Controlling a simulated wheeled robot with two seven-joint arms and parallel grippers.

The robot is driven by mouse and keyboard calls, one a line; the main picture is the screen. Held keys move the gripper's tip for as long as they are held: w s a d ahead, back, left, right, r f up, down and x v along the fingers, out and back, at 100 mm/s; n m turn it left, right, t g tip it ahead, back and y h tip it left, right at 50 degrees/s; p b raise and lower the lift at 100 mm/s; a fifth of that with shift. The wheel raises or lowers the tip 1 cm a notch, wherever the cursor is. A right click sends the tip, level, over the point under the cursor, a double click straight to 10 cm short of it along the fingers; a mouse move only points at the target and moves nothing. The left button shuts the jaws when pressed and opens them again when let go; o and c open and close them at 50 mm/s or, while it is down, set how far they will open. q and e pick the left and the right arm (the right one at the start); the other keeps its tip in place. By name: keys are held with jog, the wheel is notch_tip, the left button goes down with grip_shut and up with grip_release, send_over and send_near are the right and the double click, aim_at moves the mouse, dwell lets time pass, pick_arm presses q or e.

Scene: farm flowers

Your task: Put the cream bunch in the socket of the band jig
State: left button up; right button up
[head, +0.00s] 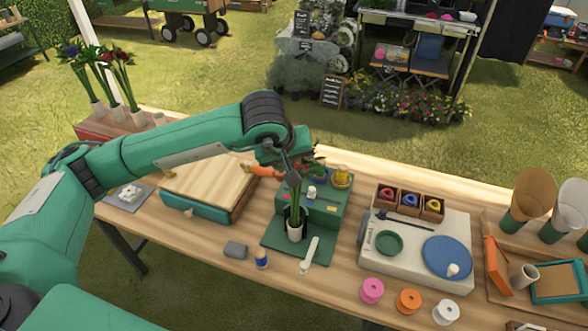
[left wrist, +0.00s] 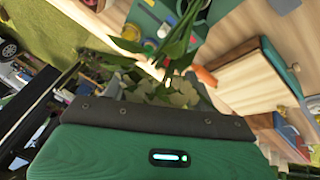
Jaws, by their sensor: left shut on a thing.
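My left gripper (head: 291,178) points down over the green band jig (head: 328,207) on the table and is shut on the cream bunch (head: 296,214). The bunch hangs roughly upright, with green leaves above and a white sleeve at its lower end, in front of the jig's block. I cannot tell whether its lower end is inside the socket, which is hidden. In the left wrist view the cream blooms (left wrist: 176,97) sit near the dark edge of my gripper, with green stems leading away toward the jig. My right gripper is not in view.
A wooden-topped box (head: 208,180) stands left of the jig. A grey block (head: 235,250), a small blue bottle (head: 262,258) and a white-handled tool (head: 310,252) lie in front. A pale tray (head: 452,222) is at right, with several spools nearby. Other bunches (head: 115,85) stand at far left.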

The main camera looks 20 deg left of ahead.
aim_at(295, 194)
pick_arm(q)
notch_tip(295, 194, down, 4)
jog(key=shift+r+p, duration=0.2)
jog(key=shift+p, duration=0.35)
jog(key=shift+f, duration=0.3)
jog(key=shift+f+b, duration=0.1)
jog(key=shift+b, duration=0.25)
jog(key=o, duration=1.3)
